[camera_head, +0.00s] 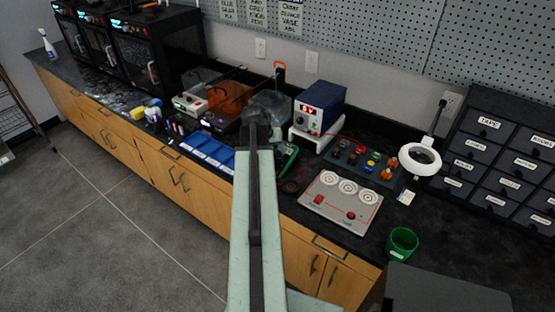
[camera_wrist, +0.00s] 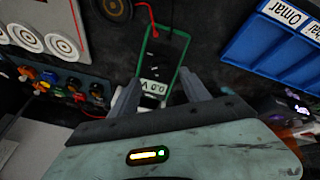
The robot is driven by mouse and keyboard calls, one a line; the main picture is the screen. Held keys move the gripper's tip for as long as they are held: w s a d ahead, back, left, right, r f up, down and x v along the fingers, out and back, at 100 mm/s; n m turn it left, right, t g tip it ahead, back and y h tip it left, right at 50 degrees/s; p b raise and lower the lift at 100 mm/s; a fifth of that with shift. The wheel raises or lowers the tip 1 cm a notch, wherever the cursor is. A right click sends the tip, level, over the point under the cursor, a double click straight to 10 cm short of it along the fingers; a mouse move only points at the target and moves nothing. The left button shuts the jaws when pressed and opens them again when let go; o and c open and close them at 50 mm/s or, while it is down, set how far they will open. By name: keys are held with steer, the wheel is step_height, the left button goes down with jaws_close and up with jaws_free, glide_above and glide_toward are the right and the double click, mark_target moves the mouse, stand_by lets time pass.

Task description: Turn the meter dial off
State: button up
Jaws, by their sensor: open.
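The meter (camera_wrist: 182,50) has a green case and a dark face and lies flat on the black worktop in the wrist view. Its display (camera_wrist: 154,87) is upside down there and appears to read 0.0 V. The dial is hard to make out on the dark face. My gripper (camera_wrist: 158,80) is open and empty, with one finger on each side of the meter's display end; I cannot tell whether they touch it. In the head view the gripper (camera_head: 262,112) is over the bench, and my arm hides most of the meter (camera_head: 286,160).
A blue tray (camera_wrist: 250,45) with name labels lies right of the meter in the wrist view. A red lead (camera_wrist: 151,18) runs at the meter's far end. A power supply (camera_head: 319,108), a component board (camera_head: 362,163) and a grey panel (camera_head: 341,203) stand right of my arm.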

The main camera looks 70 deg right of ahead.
mark_target(277, 159)
steer(key=b+x, duration=0.5)
steer(key=x, duration=0.1)
steer(key=shift+d+f, duration=0.15)
steer(key=shift+f, duration=0.1)
steer(key=shift+r, duration=0.1)
jaws_close()
steer(key=shift+n, duration=0.3)
steer(key=n, duration=0.5)
steer(key=shift+w, duration=0.1)
steer(key=n, duration=0.6)
steer(key=shift+a, duration=0.2)
steer(key=shift+n, duration=0.4)
